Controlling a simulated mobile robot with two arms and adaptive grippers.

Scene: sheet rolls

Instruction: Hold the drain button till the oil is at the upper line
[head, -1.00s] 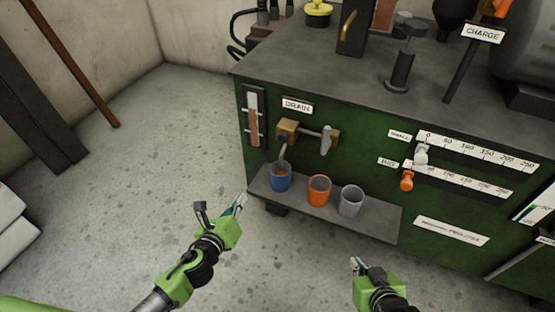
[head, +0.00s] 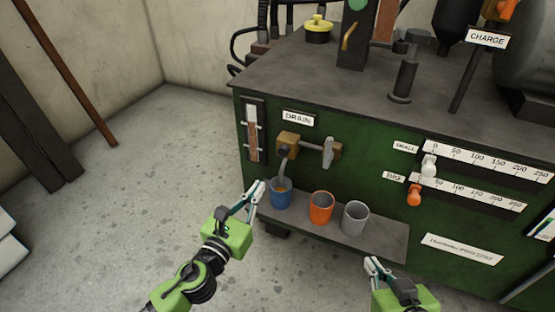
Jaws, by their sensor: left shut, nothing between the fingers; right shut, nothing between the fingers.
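The DRAIN sign (head: 298,118) is on the green machine front, above a brass drain valve (head: 288,143) with a grey lever (head: 328,152). The valve's spout points down into a blue cup (head: 280,194) with brownish liquid in it. Left of it is a sight gauge (head: 254,135) with a reddish-brown column; its top appears above the upper mark, though the detail is small. I cannot make out a separate drain button. My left gripper (head: 256,192) is shut and empty just left of the blue cup. My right gripper (head: 374,264) is shut and empty below the cup shelf.
An orange cup (head: 321,208) and a grey cup (head: 355,217) stand on the shelf (head: 385,238). Two scales with white and orange sliders (head: 414,195) are at the right.

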